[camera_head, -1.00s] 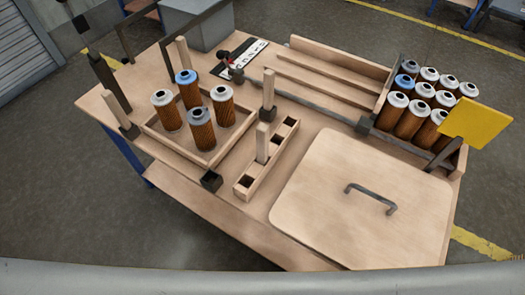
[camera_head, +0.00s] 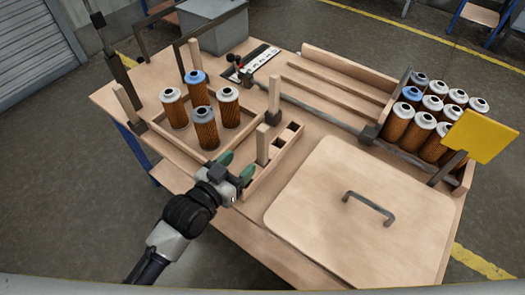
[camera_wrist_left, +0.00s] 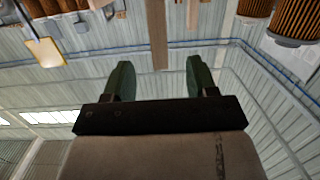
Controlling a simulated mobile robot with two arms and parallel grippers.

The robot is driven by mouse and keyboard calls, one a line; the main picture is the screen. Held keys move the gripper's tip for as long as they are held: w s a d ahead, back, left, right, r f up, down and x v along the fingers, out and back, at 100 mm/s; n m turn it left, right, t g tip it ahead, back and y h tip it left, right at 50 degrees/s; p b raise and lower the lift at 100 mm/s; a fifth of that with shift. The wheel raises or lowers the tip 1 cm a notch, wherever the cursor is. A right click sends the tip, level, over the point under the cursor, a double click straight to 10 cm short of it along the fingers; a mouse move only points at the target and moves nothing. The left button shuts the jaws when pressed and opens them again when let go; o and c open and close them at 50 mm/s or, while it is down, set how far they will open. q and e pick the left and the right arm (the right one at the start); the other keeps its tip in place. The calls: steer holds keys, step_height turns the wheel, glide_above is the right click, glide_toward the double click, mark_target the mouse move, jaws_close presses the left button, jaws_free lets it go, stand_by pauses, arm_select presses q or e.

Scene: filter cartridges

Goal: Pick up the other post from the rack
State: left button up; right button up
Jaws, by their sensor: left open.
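A pale wooden post (camera_head: 262,146) stands upright in the wooden rack (camera_head: 281,156), whose empty square holes show beyond it. My left gripper (camera_head: 237,165) is open and empty at the rack's near end, with green fingertips pointing toward the post and apart from it. In the left wrist view the open fingers (camera_wrist_left: 160,78) frame a wooden post (camera_wrist_left: 157,35) that lies ahead between them. Other posts stand around the cartridge tray: one on the left (camera_head: 128,107), one at the back (camera_head: 195,55) and one on the right (camera_head: 274,98). My right gripper is not in view.
Several brown filter cartridges (camera_head: 206,130) stand left of the rack. More cartridges (camera_head: 399,122) fill a holder at the right, beside a yellow panel (camera_head: 480,136). A wooden lid with a dark handle (camera_head: 369,207) lies right of the rack.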

mark_target(267, 129)
arm_select(q)
steer(key=shift+t+h, duration=0.4)
steer(key=shift+h, duration=0.3)
steer(key=w+d+r, duration=0.1)
steer(key=w+d, duration=0.1)
steer(key=w, duration=0.1)
steer(key=w+d+r, duration=0.1)
steer(key=d, duration=0.1)
steer(key=shift+w+r, duration=0.3)
steer(key=shift+w, duration=0.1)
steer(key=x, duration=0.3)
steer(key=p+x, duration=0.1)
steer(key=x, duration=0.1)
steer(key=shift+w+f, duration=0.25)
steer(key=shift+w, duration=0.15)
jaws_close()
